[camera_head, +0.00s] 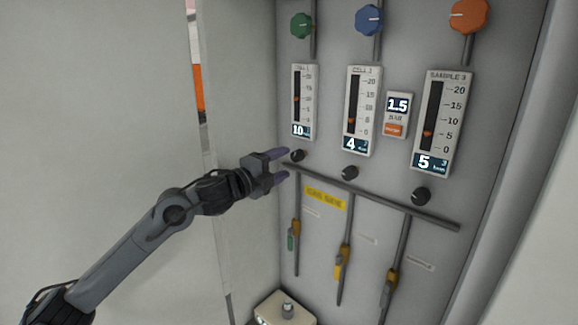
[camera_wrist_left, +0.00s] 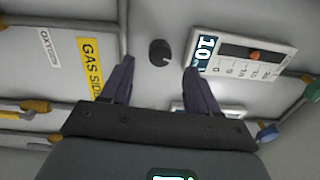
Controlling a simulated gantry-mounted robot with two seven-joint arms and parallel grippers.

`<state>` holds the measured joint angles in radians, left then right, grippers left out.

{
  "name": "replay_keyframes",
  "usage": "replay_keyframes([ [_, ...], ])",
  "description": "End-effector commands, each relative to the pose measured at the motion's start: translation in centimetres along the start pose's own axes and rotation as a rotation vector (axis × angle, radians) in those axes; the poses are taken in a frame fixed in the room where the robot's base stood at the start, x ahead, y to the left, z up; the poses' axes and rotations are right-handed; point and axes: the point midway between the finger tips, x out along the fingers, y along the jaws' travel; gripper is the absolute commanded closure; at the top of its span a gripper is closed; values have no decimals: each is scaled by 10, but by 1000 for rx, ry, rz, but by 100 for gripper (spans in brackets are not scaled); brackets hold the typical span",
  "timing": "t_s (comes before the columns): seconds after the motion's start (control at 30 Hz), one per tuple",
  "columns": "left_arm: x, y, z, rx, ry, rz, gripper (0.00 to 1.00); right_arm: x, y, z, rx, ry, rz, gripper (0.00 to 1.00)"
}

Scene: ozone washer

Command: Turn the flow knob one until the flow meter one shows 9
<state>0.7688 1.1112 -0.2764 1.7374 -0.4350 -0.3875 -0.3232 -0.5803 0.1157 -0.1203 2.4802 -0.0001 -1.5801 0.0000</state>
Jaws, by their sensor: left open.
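Flow meter one (camera_head: 303,100) is the leftmost white meter on the grey panel, and its display reads 10. It also shows in the left wrist view (camera_wrist_left: 245,55), turned on its side. Flow knob one (camera_head: 298,155) is a small black knob just below that meter. In the left wrist view the black knob (camera_wrist_left: 160,52) appears between my two fingers, a little beyond the tips. My left gripper (camera_head: 286,164) is open and empty close in front of the knob; contact cannot be told. My right gripper is not in view.
The middle meter (camera_head: 361,110) reads 4 and the right meter (camera_head: 442,120) reads 5, each with a black knob below. A horizontal pipe (camera_head: 370,194) runs just under the knobs. A yellow gas label (camera_head: 325,198) sits below it. A cabinet side wall (camera_head: 240,240) stands to the left.

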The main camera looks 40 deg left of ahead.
Motion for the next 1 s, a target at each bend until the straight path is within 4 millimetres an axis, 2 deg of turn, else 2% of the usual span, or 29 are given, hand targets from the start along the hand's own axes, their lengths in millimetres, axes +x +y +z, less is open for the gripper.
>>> replay_keyframes([
  [0.03, -10, 6, -1, 8, 1, 2, 40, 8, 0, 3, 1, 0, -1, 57],
  [0.2, -38, 5, -1, 7, 1, 2, 40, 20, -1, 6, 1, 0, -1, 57],
  [0.4, -57, 3, 0, 4, -1, 1, 40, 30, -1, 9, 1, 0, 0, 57],
  [0.6, -64, 0, -1, 2, 0, 0, 40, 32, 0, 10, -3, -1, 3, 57],
  [1.0, -64, 0, -1, 1, 1, 0, 40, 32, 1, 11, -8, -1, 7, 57],
])
